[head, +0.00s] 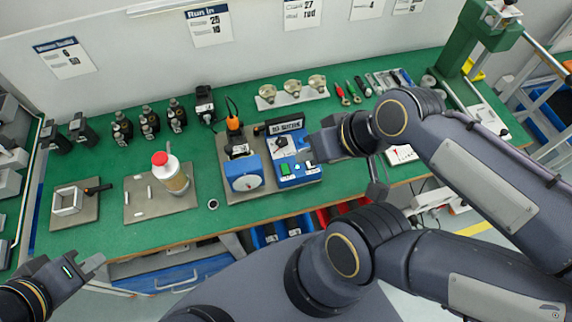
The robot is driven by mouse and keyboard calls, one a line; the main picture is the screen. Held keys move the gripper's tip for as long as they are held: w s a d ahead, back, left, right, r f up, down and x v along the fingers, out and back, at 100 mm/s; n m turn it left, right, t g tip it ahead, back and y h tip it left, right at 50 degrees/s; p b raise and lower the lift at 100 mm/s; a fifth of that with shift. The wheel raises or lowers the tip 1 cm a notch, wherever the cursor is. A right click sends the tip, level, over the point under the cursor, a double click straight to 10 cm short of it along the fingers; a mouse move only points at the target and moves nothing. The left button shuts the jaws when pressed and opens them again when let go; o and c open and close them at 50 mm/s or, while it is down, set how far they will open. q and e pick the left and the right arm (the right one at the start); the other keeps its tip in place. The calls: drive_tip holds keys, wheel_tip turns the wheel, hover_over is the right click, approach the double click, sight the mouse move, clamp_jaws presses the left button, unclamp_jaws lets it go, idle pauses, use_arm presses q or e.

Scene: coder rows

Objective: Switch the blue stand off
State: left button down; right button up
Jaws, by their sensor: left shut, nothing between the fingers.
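The blue stand (300,179) sits on a grey plate in the middle of the green bench. Its face carries a dark knob (281,142), a lit-looking green button (285,169) and a small pale-and-dark control near its right edge. A dark label bar stands at its back. My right gripper (308,146) is at the right side of the stand's upper face, very close to it. Its fingertips are small here; I cannot tell whether they touch or are open. My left gripper (92,266) is shut and empty, off the bench's front edge at lower left.
A blue dial gauge (245,173) stands left of the blue stand. A white bottle with a red cap (170,174) stands on a plate further left. Dark fittings (149,122) line the back. Tools (342,94) lie at the back right. Bare green bench lies between the bottle and the gauge.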

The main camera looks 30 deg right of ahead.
drive_tip(key=w+f+n+b, duration=0.1)
drive_tip(key=n, duration=0.1)
drive_tip(key=w+d+f+n+g+b, duration=0.1)
drive_tip(key=w+f+n+b, duration=0.1)
drive_tip(key=n+b, duration=0.1)
drive_tip(key=shift+w+d+f+n+g, duration=0.2)
drive_tip(key=shift+w+d+n+g, duration=0.1)
drive_tip(key=shift+w+d, duration=0.05)
clamp_jaws()
drive_tip(key=w+d+f+n+g+b, duration=0.2)
drive_tip(key=w+f+n+b, duration=0.3)
drive_tip(key=n, duration=0.5)
drive_tip(key=shift+w+d+f+n+g+h, duration=0.3)
drive_tip(key=shift+w+f+n+g, duration=0.1)
drive_tip(key=shift+w, duration=0.85)
